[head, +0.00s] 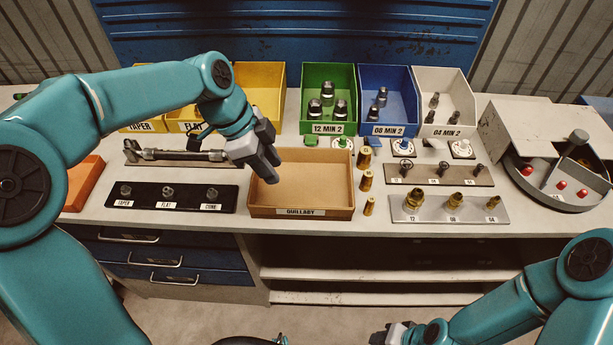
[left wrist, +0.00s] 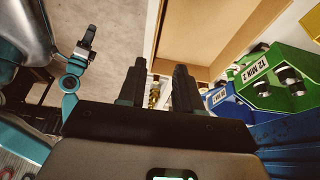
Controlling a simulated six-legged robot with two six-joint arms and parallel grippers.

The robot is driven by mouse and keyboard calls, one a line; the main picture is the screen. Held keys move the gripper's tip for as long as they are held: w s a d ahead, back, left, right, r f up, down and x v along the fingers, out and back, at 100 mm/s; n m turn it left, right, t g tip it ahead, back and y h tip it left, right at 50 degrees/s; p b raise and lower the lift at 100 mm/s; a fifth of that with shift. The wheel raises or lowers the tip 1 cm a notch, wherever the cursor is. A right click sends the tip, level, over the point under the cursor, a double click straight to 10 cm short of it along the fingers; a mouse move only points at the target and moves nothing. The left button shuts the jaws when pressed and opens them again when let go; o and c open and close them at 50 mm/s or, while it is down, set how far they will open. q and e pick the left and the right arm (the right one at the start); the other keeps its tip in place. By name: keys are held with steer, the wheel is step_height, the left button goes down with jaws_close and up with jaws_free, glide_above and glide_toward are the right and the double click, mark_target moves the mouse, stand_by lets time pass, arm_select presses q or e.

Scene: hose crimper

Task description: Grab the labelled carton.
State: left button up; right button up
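The labelled carton (head: 300,212) is an open, shallow tan box with a "QUILLABY" label on its front wall, near the bench's front edge. It looks empty. My left gripper (head: 265,165) hangs over the carton's left part, apart from its front wall as far as I can tell. In the left wrist view the left gripper (left wrist: 160,85) has its fingers apart with nothing between them, and the carton (left wrist: 205,35) shows beyond them. My right gripper (head: 395,334) is at the bottom edge of the head view, low and away from the bench; its fingers are too small to judge.
Yellow, green (head: 328,98), blue (head: 388,98) and white (head: 445,100) bins stand behind. Brass fittings (head: 367,181) stand just right of the carton. A black tray (head: 185,198) lies left, a grey fitting plate (head: 450,207) right, and a crimper machine (head: 560,165) far right.

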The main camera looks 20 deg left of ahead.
arm_select(q)
steer(key=p, duration=0.1)
glide_above(301, 219)
steer(key=a, duration=0.2)
step_height(301, 219, down, 10)
steer(key=shift+s+d+r, duration=0.1)
steer(key=shift+d+r, duration=0.05)
steer(key=shift+r, duration=0.1)
steer(key=shift+s+f, duration=0.3)
steer(key=shift+f, duration=0.1)
steer(key=x, duration=0.1)
steer(key=p+x, duration=0.1)
steer(key=x, duration=0.3)
steer(key=shift+w+p, duration=0.35)
steer(key=shift+s, duration=0.25)
steer(key=shift+w, duration=0.2)
jaws_close()
steer(key=shift+s, duration=0.1)
